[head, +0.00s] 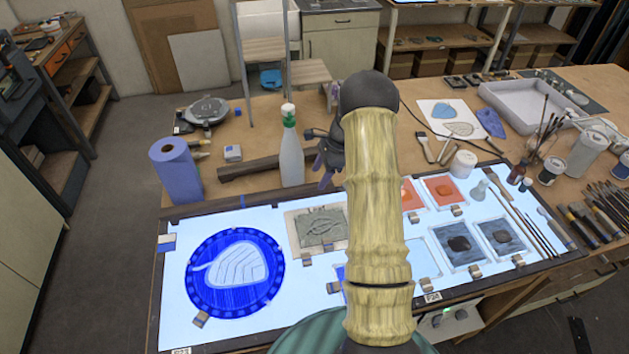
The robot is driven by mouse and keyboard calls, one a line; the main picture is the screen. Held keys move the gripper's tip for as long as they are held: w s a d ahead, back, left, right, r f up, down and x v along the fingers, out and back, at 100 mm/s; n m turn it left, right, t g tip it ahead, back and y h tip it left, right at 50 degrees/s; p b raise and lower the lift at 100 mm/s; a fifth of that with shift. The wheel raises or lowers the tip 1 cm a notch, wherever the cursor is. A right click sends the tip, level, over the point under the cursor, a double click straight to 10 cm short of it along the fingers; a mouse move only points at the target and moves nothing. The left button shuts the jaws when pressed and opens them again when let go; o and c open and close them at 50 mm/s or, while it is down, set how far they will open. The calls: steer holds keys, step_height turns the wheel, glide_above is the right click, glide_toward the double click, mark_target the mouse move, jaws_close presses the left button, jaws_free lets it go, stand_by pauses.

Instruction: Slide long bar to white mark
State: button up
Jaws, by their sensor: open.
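The long bar (262,167) is dark brown and lies on the wooden bench behind the lit panel, running left to right. A white bottle with a green neck stands in front of part of it. My gripper (326,162) is open, at the bar's right end, partly hidden behind my arm. I cannot tell whether it touches the bar. Whether the bar continues behind my arm is hidden. I cannot make out a white mark for certain.
The bottle (290,150) stands close to my gripper's left. The lit panel (178,290) with glass pieces fills the bench front. Brushes and jars crowd the right.

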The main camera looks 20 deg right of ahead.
mark_target(313, 187)
steer(key=p+x, duration=0.1)
steer(key=x, duration=0.4)
steer(key=shift+f, duration=0.1)
steer(key=shift+c, duration=0.2)
